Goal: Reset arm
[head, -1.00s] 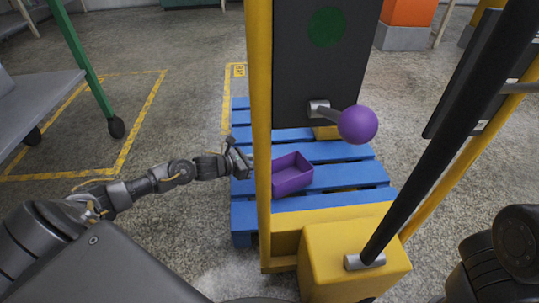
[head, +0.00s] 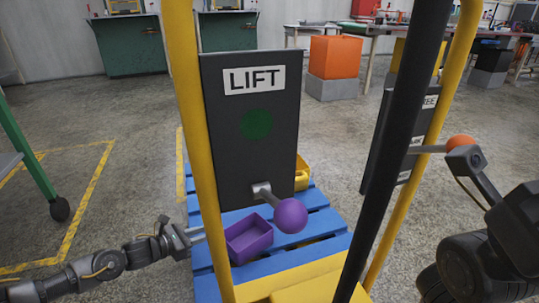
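My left gripper (head: 197,235) reaches in from the left in the head view, low beside the yellow post. Its two fingers look apart and nothing shows between them; their tips are close to the post. My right arm (head: 480,180) comes in from the right and ends close to an orange ball (head: 460,143) on a thin grey lever. Its fingers cannot be made out there, so I cannot tell whether it touches the ball. A purple ball (head: 290,216) on another lever sticks out from the dark LIFT panel (head: 251,150).
A yellow post (head: 197,130) and a black bar (head: 400,150) stand close in front. A purple open box (head: 249,238) sits on the blue pallet (head: 320,222), with a yellow bin (head: 302,174) behind. A dark panel partly reading "REE" (head: 425,118) hangs at the right.

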